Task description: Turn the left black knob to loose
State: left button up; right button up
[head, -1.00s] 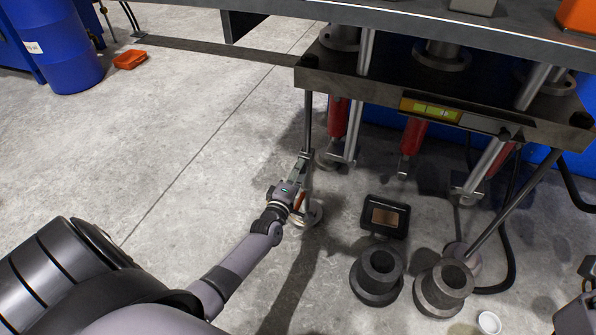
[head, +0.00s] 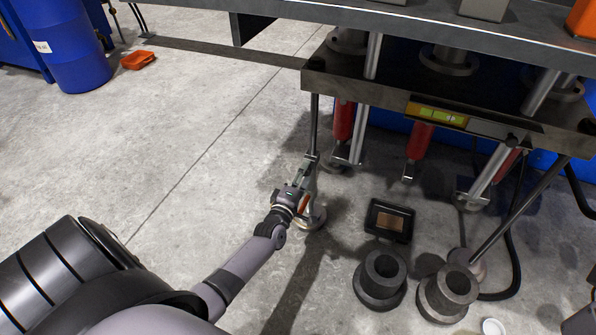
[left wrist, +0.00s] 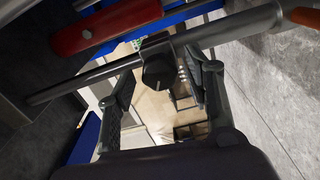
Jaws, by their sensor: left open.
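The left black knob (left wrist: 158,68) shows in the left wrist view on a clamp around a slanting metal rod (left wrist: 90,82). My left gripper (left wrist: 160,90) is open, with one finger on each side of the knob and visible gaps between. In the head view my left gripper (head: 308,170) is at the thin upright rod (head: 314,125) under the press's left front corner. The knob is too small or hidden to make out there. My right gripper is not clearly in view.
The press plate (head: 365,93) overhangs the rod, with red cylinders (head: 343,118) behind it.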

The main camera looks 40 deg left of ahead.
pick_arm(q)
jog(key=v, duration=1.1)
jog(key=shift+s, duration=0.35)
